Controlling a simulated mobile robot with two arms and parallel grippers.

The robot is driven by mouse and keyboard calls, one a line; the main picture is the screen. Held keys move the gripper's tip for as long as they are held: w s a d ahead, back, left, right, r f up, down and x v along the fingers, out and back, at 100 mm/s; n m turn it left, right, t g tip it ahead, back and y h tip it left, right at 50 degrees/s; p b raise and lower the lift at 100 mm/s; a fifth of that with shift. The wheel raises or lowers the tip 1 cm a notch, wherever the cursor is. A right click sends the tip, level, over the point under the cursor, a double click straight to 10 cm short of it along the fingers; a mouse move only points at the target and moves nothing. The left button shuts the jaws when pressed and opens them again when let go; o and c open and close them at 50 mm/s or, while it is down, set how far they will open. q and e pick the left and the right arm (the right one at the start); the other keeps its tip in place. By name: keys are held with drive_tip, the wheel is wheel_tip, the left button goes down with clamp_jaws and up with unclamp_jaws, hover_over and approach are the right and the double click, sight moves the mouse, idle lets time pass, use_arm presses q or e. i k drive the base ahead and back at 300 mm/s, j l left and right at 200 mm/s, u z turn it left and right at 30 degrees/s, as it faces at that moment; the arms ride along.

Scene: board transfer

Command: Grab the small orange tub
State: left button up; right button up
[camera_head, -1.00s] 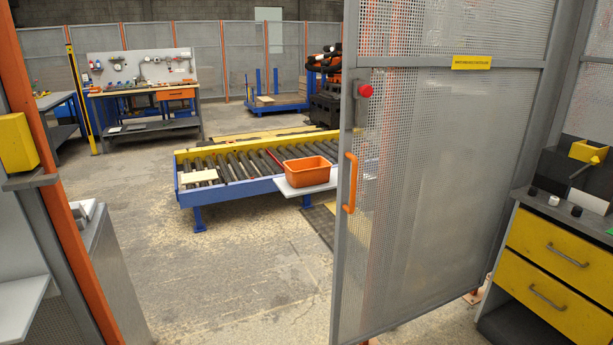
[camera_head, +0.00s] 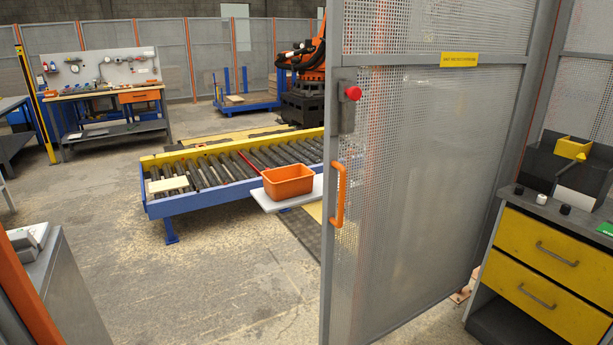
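The small orange tub (camera_head: 288,184) sits upright on a white shelf board (camera_head: 268,205) at the near right end of the roller conveyor (camera_head: 215,172). It looks empty, as far as its open top shows. It stands a little left of the mesh gate's edge, some distance ahead of me. Neither of my grippers shows in the head view.
The mesh gate (camera_head: 420,190) with an orange handle (camera_head: 338,195) stands at the right. A drawer cabinet (camera_head: 548,270) is at the far right. A grey cabinet (camera_head: 65,290) and orange post are at the near left. The floor (camera_head: 200,285) between is clear.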

sight(282, 183)
drive_tip(key=i+j+z, duration=0.65)
drive_tip(key=i+j, duration=0.15)
drive_tip(key=i+j+z, duration=0.2)
drive_tip(key=j, duration=0.25)
drive_tip(key=i+j+z, duration=0.2)
drive_tip(key=j, duration=0.2)
drive_tip(key=i+j+z, duration=0.2)
drive_tip(key=j, duration=0.2)
drive_tip(key=i+j+z, duration=0.2)
drive_tip(key=j, duration=0.25)
